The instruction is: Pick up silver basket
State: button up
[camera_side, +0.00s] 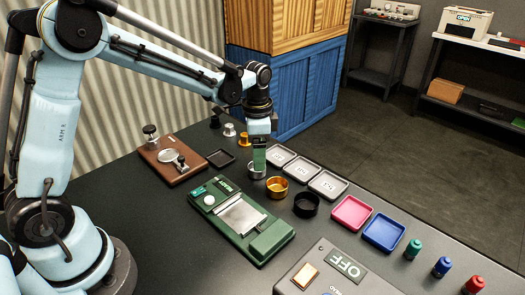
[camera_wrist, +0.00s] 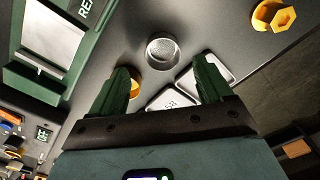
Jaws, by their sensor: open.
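The silver basket (camera_side: 256,173) is a small round metal cup on the dark table. In the side view my gripper (camera_side: 260,163) hangs just above it and hides part of it. In the wrist view the silver basket (camera_wrist: 162,52) lies between and slightly beyond the fingertips, apart from both. My gripper (camera_wrist: 162,65) has its two green fingers spread wide with nothing between them.
A gold basket (camera_side: 277,188) and a black basket (camera_side: 306,205) stand nearby to the right. Grey labelled trays (camera_side: 328,185) lie behind them. A green device (camera_side: 243,222) is in front. Pink and blue trays (camera_side: 384,232) lie further right.

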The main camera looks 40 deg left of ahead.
jog(key=f, duration=0.5)
jog(key=shift+w+a, duration=0.1)
jog(key=shift+a, duration=0.1)
jog(key=c, duration=1.1)
